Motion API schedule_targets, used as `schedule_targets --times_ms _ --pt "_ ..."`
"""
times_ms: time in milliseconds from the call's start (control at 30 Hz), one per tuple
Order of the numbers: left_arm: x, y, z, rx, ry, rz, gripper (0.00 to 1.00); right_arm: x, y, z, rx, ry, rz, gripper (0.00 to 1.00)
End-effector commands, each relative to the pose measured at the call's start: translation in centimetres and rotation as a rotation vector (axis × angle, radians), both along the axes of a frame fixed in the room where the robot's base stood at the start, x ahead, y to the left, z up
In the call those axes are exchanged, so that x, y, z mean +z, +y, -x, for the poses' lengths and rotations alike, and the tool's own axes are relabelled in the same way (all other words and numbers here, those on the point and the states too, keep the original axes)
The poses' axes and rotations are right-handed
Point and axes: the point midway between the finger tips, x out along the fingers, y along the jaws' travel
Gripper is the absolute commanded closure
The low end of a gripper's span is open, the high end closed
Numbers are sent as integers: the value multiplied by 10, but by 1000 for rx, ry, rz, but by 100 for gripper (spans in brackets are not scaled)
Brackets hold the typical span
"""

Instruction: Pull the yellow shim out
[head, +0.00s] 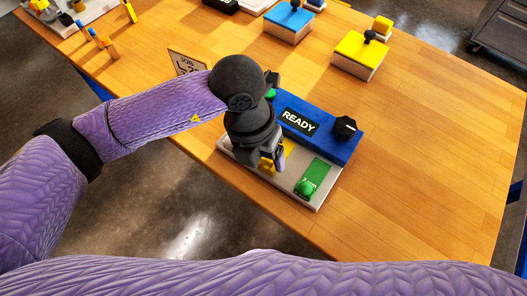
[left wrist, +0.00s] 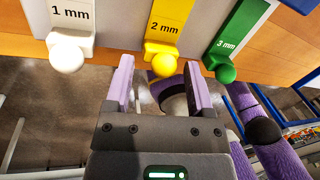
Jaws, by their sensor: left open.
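The yellow shim (left wrist: 170,22), labelled 2 mm with a round yellow knob (left wrist: 164,64), sits in the pale plate between a white 1 mm shim (left wrist: 72,18) and a green 3 mm shim (left wrist: 243,30). My left gripper (left wrist: 160,78) is open, and the yellow knob appears between its fingertips in the left wrist view. I cannot tell whether a finger touches it. In the head view my left gripper (head: 272,162) is over the plate and hides most of the yellow shim and the white one. My right gripper is not in view.
A blue block (head: 320,140) marked READY, with a black knob (head: 345,127), lies along the back of the plate (head: 238,153). The green shim (head: 315,175) is close to the right of my gripper. Blue and yellow blocks stand farther back. The table's right side is clear.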

Motion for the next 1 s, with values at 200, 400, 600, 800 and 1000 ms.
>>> schedule_targets --times_ms 200,400,600,800,1000 --pt "39 6 -4 0 -5 0 31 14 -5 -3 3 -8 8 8" --pt "84 15 -7 1 -4 0 31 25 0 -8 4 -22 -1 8" --pt "98 18 -8 -1 0 0 31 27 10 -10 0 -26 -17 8" --pt "97 18 -8 0 0 0 31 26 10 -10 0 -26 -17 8" --pt "97 14 -5 -7 11 23 31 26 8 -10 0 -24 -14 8"
